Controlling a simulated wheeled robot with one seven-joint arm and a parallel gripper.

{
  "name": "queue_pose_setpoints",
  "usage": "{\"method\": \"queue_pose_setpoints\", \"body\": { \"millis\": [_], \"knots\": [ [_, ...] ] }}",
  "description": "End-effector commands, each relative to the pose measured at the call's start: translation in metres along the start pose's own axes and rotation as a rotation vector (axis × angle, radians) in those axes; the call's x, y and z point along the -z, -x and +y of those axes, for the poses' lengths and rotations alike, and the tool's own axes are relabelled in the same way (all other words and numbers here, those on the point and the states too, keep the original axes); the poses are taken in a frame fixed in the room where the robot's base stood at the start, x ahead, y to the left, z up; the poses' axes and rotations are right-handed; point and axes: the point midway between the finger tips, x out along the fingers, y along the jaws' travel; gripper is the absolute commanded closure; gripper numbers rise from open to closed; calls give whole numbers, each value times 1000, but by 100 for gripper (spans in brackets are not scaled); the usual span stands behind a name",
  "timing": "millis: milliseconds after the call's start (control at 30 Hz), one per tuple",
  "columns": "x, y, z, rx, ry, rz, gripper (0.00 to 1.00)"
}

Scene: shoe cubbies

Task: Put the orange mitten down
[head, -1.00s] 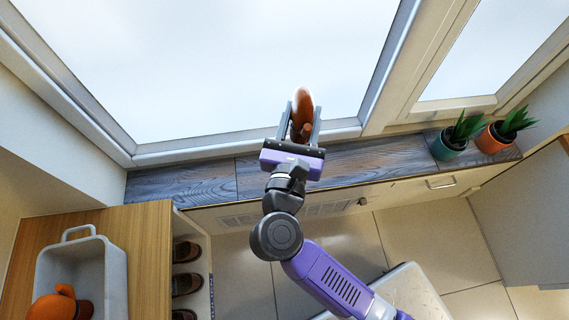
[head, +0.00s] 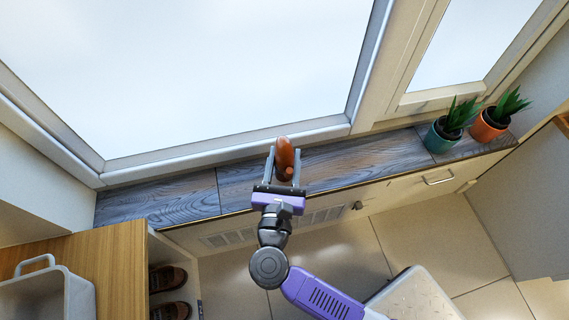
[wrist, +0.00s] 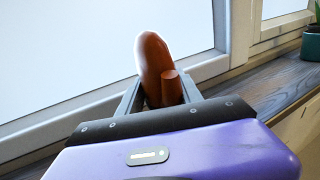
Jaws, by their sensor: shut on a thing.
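The orange mitten (head: 285,156) looks brownish orange and is held between the fingers of my gripper (head: 284,168). In the head view it appears over the grey wooden sill (head: 180,200) below the big window. In the wrist view the mitten (wrist: 156,58) stands up between the two fingers, its rounded end up and its thumb at the right. My gripper (wrist: 160,92) is shut on its lower part, which the gripper body partly hides. I cannot tell whether the mitten touches the sill.
Two potted plants, one in a teal pot (head: 442,138) and one in an orange pot (head: 489,126), stand at the sill's right end. A white bin (head: 50,294) sits on a wooden cubby top (head: 115,265), lower left. The sill's left part is bare.

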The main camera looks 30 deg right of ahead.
Motion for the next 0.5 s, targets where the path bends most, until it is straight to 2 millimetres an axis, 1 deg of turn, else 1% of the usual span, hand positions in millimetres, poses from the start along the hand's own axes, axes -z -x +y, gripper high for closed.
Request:
{"method": "queue_pose_setpoints", "body": {
  "millis": [33,100,367,500],
  "knots": [
    [12,0,0,0,1,0,97],
    [18,0,0,0,1,-1,97],
    [17,0,0,0,0,-1,97],
    [22,0,0,1,0,-1,97]
  ]
}}
